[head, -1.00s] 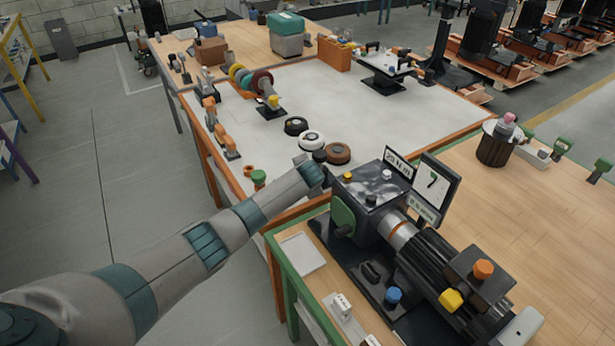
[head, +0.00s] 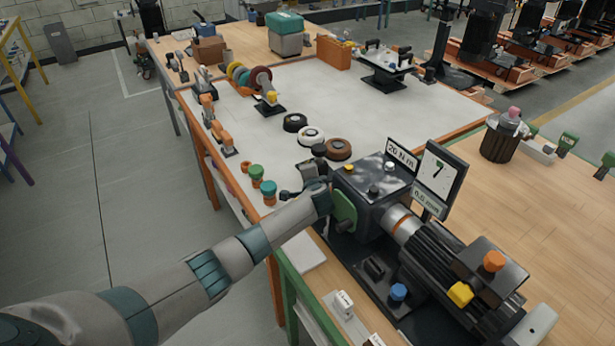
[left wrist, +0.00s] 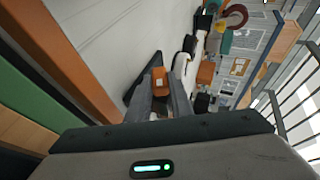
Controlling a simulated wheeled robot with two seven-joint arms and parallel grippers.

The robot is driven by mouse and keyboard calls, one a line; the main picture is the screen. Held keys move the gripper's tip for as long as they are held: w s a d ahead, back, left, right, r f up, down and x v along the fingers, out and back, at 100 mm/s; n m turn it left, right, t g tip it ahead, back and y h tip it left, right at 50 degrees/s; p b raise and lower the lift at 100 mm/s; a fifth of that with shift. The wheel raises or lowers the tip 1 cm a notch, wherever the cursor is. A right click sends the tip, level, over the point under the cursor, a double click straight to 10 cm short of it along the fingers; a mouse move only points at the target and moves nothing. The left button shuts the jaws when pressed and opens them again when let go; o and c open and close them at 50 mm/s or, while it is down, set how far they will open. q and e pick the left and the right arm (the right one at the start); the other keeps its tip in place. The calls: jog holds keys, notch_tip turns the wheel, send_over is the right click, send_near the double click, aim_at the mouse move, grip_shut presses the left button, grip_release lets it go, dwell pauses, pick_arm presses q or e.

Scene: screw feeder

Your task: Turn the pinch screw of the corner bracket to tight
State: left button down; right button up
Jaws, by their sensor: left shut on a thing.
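My left arm reaches in from the left in the head view. Its dark gripper (head: 299,190) is at the near corner of the white-topped bench, partly hidden by the wrist. In the left wrist view the grey fingers (left wrist: 157,97) are closed around a small orange piece (left wrist: 159,78), with a thin pale part below it. Several knobs stand on the bench edge left of the gripper, among them a green one (head: 257,172) and a teal one (head: 268,187). I cannot make out for sure which part is the corner bracket or its pinch screw. My right gripper is not in view.
A dark machine (head: 372,182) with a green disc (head: 343,205) stands close right of the wrist. Its display (head: 439,177) reads 7, and a sign (head: 402,158) reads 20 N m. Black, white and brown rings lie behind the gripper. The white bench top (head: 400,115) has free room.

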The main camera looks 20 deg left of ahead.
pick_arm(q)
jog(key=shift+f, duration=0.1)
jog(key=c, duration=1.9)
grip_release()
jog(key=shift+o, duration=0.2)
